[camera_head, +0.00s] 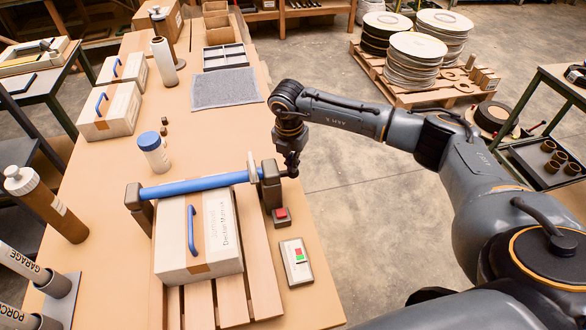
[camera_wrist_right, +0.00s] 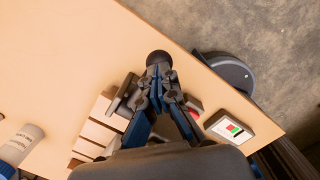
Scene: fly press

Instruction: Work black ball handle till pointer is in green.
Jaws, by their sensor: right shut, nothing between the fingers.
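The press has a blue bar (camera_head: 195,186) lying across between two dark end posts; the right post (camera_head: 271,186) carries a short crank. The black ball handle (camera_wrist_right: 158,58) is at the crank's end, just ahead of my right fingertips in the wrist view. My right gripper (camera_head: 291,160) is shut and empty, right by the ball; it also shows in the wrist view (camera_wrist_right: 160,80). Whether its fingers touch the ball I cannot tell. The indicator panel (camera_head: 296,262) has a red and a green patch; it also shows in the wrist view (camera_wrist_right: 231,127). Its pointer is too small to read. My left gripper is out of view.
A red button box (camera_head: 282,216) stands between the right post and the panel. A white box with a blue handle (camera_head: 198,240) sits under the bar on wooden slats (camera_head: 265,290). A blue-capped bottle (camera_head: 154,153) stands behind.

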